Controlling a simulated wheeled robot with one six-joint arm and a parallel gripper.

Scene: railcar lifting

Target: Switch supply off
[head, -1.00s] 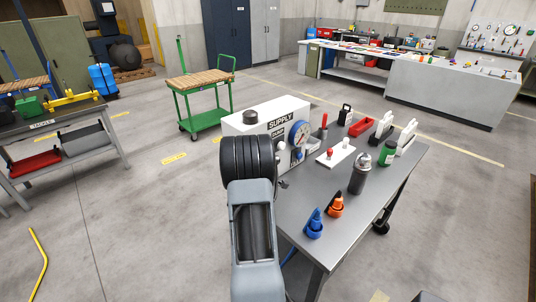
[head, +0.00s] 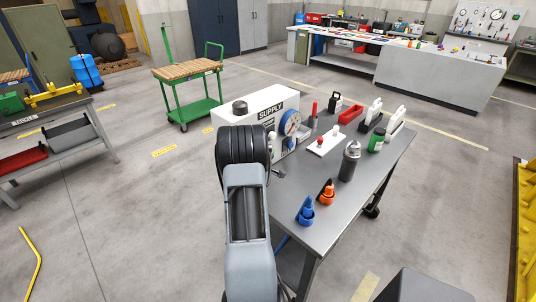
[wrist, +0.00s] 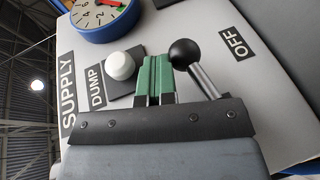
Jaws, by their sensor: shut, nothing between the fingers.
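The white supply box (head: 229,119) stands on the grey table, with a "SUPPLY" label (wrist: 69,92). In the wrist view its lever has a black ball knob (wrist: 185,53) on a metal stem, below and left of the "OFF" label (wrist: 240,45). My gripper (wrist: 158,66) has green fingers, shut and empty, close beside the ball on its left. I cannot tell whether they touch it. A white knob (wrist: 120,66) on the "DUMP" plate lies left of the fingers.
A blue-rimmed gauge (wrist: 105,15) is on the box near the white knob. The table (head: 330,215) also holds a grey bottle (head: 349,163), a green container (head: 377,140), and orange (head: 327,194) and blue (head: 305,212) fittings. A green cart (head: 190,90) stands behind on open floor.

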